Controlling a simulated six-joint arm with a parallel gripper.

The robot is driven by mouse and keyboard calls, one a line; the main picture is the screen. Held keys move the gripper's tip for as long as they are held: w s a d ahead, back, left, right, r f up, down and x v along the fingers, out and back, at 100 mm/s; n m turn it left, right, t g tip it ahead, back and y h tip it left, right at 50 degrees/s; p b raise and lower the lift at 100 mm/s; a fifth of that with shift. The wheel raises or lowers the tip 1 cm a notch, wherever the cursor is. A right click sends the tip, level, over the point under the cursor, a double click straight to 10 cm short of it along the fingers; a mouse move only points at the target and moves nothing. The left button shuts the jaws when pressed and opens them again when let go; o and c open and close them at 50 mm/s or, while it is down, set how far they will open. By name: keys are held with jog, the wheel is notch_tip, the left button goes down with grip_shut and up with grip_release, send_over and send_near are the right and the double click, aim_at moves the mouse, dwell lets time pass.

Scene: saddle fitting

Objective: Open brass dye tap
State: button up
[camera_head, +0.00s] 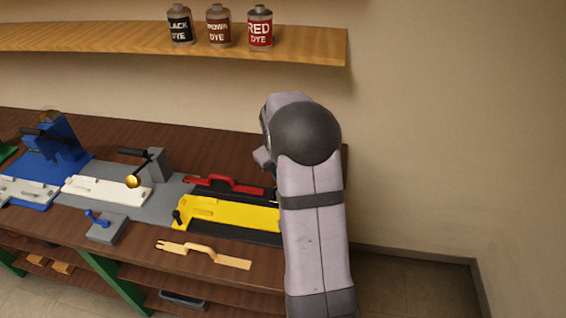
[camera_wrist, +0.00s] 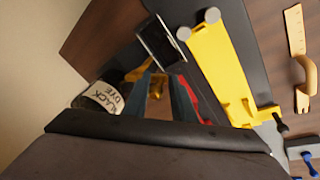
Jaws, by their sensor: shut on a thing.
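The brass dye tap (camera_wrist: 137,72) shows in the wrist view as a gold-coloured piece next to a container labelled BLACK DYE (camera_wrist: 104,97). My gripper (camera_wrist: 158,82) is shut on the tap, with its two dark fingers either side of brass-coloured metal. The fingers hide part of the tap, so I cannot tell how far its handle is turned. In the head view my arm blocks the tap and most of the gripper.
A dark-framed tray (camera_wrist: 162,40) stands beside the fingers. A wooden tool (camera_head: 204,255) lies near the bench's front edge. Dye bottles (camera_head: 219,27) stand on the shelf above.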

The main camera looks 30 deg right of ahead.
jog(key=shift+s+f, duration=0.65)
jog(key=shift+s, duration=0.1)
jog(key=shift+s+d+r, duration=0.1)
jog(key=shift+s+d, duration=0.25)
jog(key=shift+s, duration=0.05)
jog(key=shift+s+d, duration=0.2)
dwell(0.4)
jog(key=o, duration=0.7)
jog(key=shift+d, duration=0.1)
jog(key=w+p+v, duration=0.1)
jog(key=p+v, duration=0.3)
jog(key=v, duration=0.2)
jog(key=shift+r+p, duration=0.2)
jog(key=shift+p, duration=0.2)
